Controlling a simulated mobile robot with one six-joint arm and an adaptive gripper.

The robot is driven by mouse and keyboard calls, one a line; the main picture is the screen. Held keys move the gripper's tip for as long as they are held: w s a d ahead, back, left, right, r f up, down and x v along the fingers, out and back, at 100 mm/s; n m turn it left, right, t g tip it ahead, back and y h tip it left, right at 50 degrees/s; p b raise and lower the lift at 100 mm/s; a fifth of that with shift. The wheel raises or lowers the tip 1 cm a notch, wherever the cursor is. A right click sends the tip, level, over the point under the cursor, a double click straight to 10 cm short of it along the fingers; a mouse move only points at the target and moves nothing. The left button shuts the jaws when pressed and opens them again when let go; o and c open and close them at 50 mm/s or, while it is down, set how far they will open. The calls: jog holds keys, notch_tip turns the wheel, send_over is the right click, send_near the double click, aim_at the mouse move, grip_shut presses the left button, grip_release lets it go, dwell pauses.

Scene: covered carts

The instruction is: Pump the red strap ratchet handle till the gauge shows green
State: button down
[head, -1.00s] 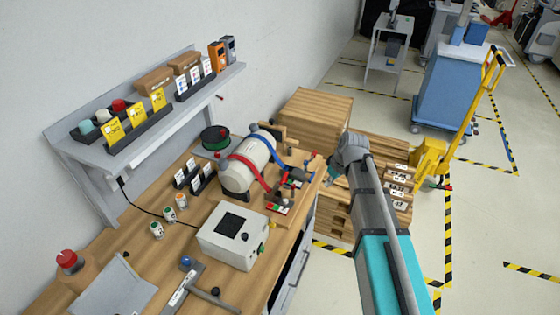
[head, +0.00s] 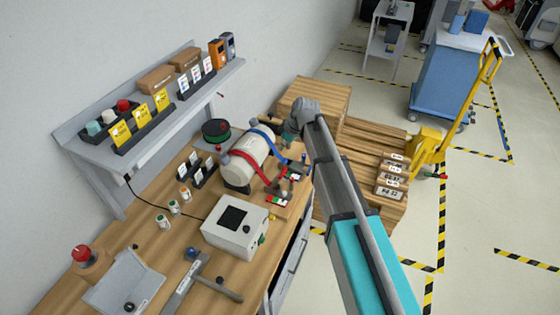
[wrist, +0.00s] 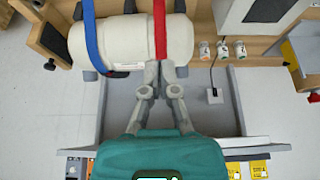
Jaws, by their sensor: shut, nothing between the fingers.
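A cream cylinder (head: 237,172) lies on the wooden bench under a red strap (head: 262,176) and a blue strap (head: 270,140). The dark ratchets are on its front right side, with a small red, white and green gauge strip (head: 277,200) beside them. The ratchet handle and gauge reading are too small to tell. The ratchets are outside that view.
A grey box with a dark screen (head: 232,240) stands nearer on the bench. A green-black spool (head: 215,131) and small card racks are behind. A grey shelf (head: 100,165) overhangs the wall side. Wooden crates (head: 318,100) and a pallet (head: 375,150) stand off the bench's far end.

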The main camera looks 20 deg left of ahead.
jog(key=shift+f, duration=0.15)
notch_tip(320, 180, down, 11)
jog(key=b, duration=1.1)
jog(key=shift+a+f, duration=0.15)
jog(key=shift+a, duration=0.25)
jog(key=shift+w+a, duration=0.1)
jog(key=shift+s+f+b, duration=0.1)
jog(key=shift+s+b, duration=0.15)
jog(key=shift+b, duration=0.2)
